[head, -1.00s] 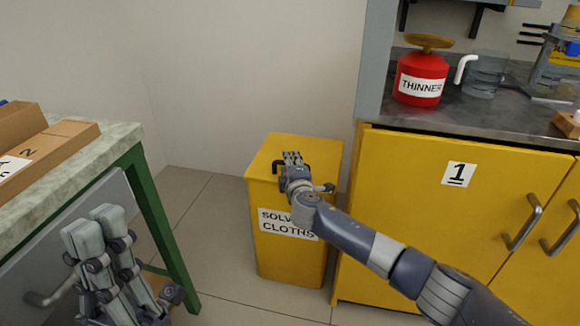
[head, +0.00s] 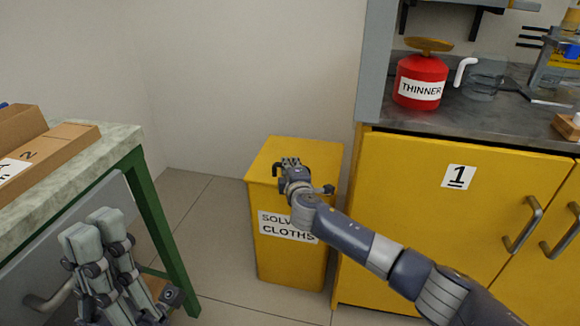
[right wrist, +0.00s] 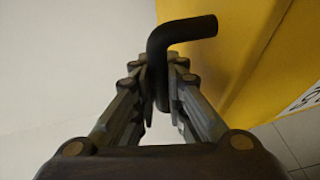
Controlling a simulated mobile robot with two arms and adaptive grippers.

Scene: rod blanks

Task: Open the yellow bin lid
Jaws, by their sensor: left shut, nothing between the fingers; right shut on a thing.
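The yellow bin (head: 290,262) stands on the floor against the wall, with a label reading in part "CLOTHS" on its front. Its yellow lid (head: 312,150) lies flat on top and looks closed. My right gripper (head: 290,163) is over the lid, shut on the black lid handle (head: 277,169). In the right wrist view the bent black handle (right wrist: 182,32) passes between the fingertips of the right gripper (right wrist: 162,75). My left gripper (head: 92,226) is shut and empty, low at the left beside the workbench and away from the bin.
A green-legged workbench (head: 135,147) with cardboard boxes (head: 60,150) is at the left. A yellow cabinet (head: 410,190) marked 1 stands right beside the bin. A red thinner can (head: 420,70) is on its counter. Some floor (head: 215,220) is clear between workbench and bin.

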